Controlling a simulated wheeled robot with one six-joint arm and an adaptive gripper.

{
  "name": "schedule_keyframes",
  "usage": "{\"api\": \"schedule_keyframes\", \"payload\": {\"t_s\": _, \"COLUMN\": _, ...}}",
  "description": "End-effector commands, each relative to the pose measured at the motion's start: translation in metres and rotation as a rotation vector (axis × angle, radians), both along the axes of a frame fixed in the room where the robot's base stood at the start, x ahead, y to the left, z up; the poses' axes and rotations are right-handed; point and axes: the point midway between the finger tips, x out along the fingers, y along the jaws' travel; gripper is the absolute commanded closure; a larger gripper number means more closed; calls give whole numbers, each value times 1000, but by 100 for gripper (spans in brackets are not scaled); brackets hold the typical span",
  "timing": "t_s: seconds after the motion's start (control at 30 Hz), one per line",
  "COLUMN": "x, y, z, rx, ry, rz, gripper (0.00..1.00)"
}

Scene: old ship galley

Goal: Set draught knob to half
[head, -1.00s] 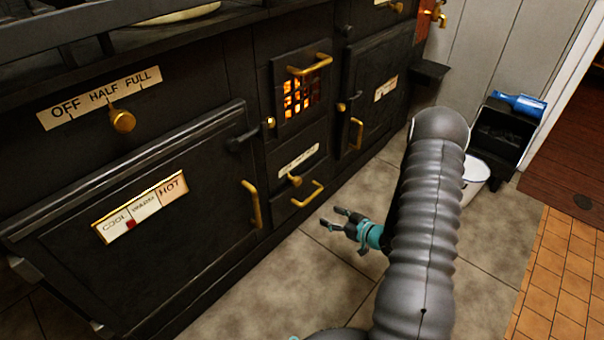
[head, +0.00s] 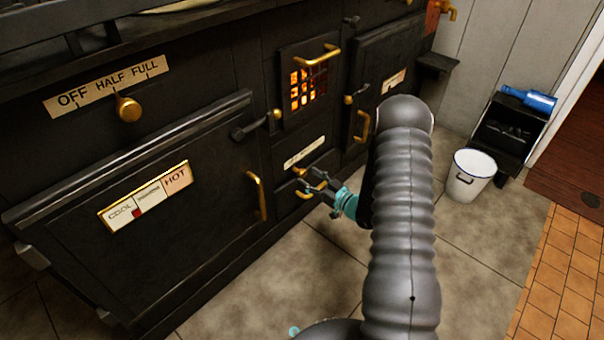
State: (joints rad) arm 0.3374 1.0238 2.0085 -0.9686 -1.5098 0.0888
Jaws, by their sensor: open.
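A small brass knob (head: 299,171) sits below a pale label plate (head: 304,152) under the glowing fire door; the plate's words are too small to read. A larger brass knob (head: 127,108) is below the plate reading OFF HALF FULL (head: 108,84) at upper left. I cannot tell which is the draught knob, and neither setting is clear. My gripper (head: 306,184) is open and empty, its fingers pointing left toward the stove, just in front of the small knob and the brass drawer handle (head: 304,193). The fingers partly cover these; contact cannot be told.
The black oven door (head: 190,215) with a COOL–HOT gauge (head: 147,194) and brass handle (head: 257,196) is on the left. The fire door (head: 308,88) has a protruding handle. A white bucket (head: 470,175) and black scuttle (head: 507,135) stand right. Floor between is clear.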

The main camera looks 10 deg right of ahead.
Motion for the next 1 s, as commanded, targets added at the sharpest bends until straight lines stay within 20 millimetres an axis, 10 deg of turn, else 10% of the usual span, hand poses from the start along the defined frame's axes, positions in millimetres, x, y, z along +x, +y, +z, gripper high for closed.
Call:
{"api": "schedule_keyframes", "payload": {"t_s": 0.63, "x": 30, "y": 23, "z": 0, "rx": 1, "ry": 2, "rz": 0, "gripper": 39}}
{"api": "schedule_keyframes", "payload": {"t_s": 0.9, "x": 30, "y": 23, "z": 0, "rx": 0, "ry": 1, "rz": 0, "gripper": 100}}
{"api": "schedule_keyframes", "payload": {"t_s": 1.0, "x": 30, "y": 23, "z": 0, "rx": 0, "ry": 1, "rz": 0, "gripper": 100}}
